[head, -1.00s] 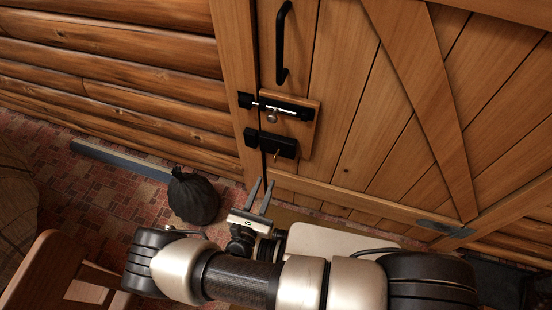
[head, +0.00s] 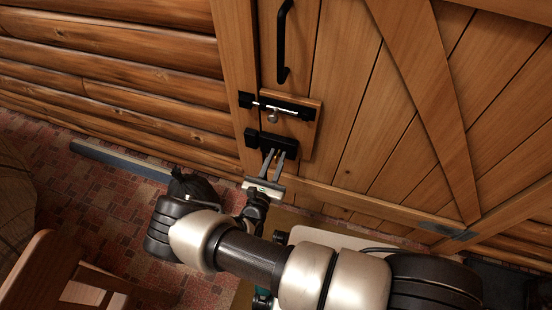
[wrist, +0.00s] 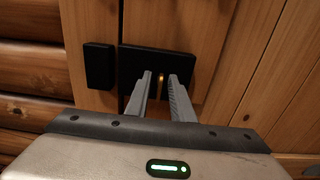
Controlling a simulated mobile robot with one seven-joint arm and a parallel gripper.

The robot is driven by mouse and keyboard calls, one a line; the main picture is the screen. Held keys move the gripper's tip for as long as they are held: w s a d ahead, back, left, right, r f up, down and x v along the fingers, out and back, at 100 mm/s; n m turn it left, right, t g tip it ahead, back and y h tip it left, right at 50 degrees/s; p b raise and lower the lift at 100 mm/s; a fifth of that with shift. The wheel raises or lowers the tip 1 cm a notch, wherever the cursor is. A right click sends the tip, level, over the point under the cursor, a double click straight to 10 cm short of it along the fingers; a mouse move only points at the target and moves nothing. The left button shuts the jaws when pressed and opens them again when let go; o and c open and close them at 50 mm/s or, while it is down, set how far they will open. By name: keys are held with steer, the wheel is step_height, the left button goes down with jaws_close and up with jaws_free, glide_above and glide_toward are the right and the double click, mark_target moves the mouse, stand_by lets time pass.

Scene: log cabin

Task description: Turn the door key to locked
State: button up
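The black lock box (head: 279,144) sits on the wooden door below the sliding bolt. It also shows in the wrist view (wrist: 186,62), with a small brass-coloured key (wrist: 162,79) at its middle. My gripper (head: 274,153) is at the lower front of the lock. In the wrist view my gripper (wrist: 159,76) has its two fingers apart, one on each side of the key, with a gap visible between them. I cannot tell whether either finger touches the key. The key is hidden behind the fingers in the head view.
The black strike block (head: 251,138) is on the frame left of the lock. A sliding bolt (head: 285,107) with a round knob and a black door handle (head: 283,42) are above. A dark sack (head: 195,186) and a wooden chair (head: 45,262) stand at lower left.

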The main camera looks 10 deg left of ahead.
jaws_close()
steer(key=shift+n, duration=0.3)
steer(key=n+b, duration=0.1)
steer(key=n, duration=0.1)
steer(key=shift+f+n, duration=0.1)
steer(key=shift+n, duration=0.3)
steer(key=n+b, duration=0.1)
steer(key=n, duration=0.3)
steer(key=shift+a+n+b, duration=0.1)
steer(key=shift+n+b, duration=0.2)
steer(key=shift+b, duration=0.05)
steer(key=n+b, duration=0.1)
steer(key=n, duration=0.4)
steer(key=n+b, duration=0.1)
steer(key=n, duration=0.3)
steer(key=shift+n, duration=0.3)
